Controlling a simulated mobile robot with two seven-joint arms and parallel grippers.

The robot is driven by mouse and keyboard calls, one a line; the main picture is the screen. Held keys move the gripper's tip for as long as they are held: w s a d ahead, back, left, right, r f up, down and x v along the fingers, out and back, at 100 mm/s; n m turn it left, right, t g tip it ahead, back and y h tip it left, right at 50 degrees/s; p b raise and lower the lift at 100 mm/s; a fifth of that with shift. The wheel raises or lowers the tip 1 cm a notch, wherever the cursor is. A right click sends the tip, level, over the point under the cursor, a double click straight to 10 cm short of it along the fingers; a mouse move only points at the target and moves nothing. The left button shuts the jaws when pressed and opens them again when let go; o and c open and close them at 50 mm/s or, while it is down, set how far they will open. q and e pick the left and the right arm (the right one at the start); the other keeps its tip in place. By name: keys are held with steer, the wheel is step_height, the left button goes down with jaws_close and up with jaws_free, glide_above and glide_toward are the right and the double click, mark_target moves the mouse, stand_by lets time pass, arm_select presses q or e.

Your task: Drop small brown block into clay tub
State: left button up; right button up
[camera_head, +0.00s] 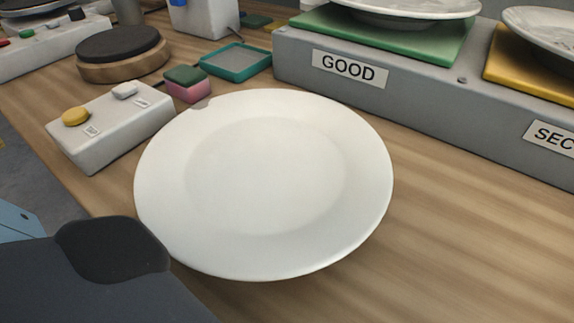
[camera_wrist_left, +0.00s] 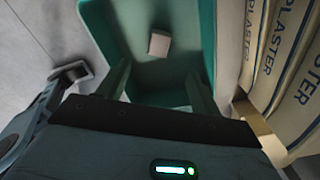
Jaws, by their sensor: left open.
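A small pale brownish block (camera_wrist_left: 159,44) shows inside the teal tub (camera_wrist_left: 97,30) in the left wrist view. I cannot tell whether it rests on the tub's floor or is just above it. My left gripper (camera_wrist_left: 160,82) is open, with its two fingers apart over the near part of the tub and nothing between them. The block lies beyond the fingertips, clear of both. Neither block nor tub shows in the head view. My right gripper is not in view.
Bags printed PLASTER (camera_wrist_left: 287,60) stand close on the tub's right. In the head view, a large white plate (camera_head: 265,180) lies on the wooden bench (camera_head: 450,250), beside a white button box (camera_head: 115,125), a pink-and-green sponge (camera_head: 187,84) and a grey stand marked GOOD (camera_head: 300,65).

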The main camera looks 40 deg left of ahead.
arm_select(q)
steer(key=shift+r, duration=0.55)
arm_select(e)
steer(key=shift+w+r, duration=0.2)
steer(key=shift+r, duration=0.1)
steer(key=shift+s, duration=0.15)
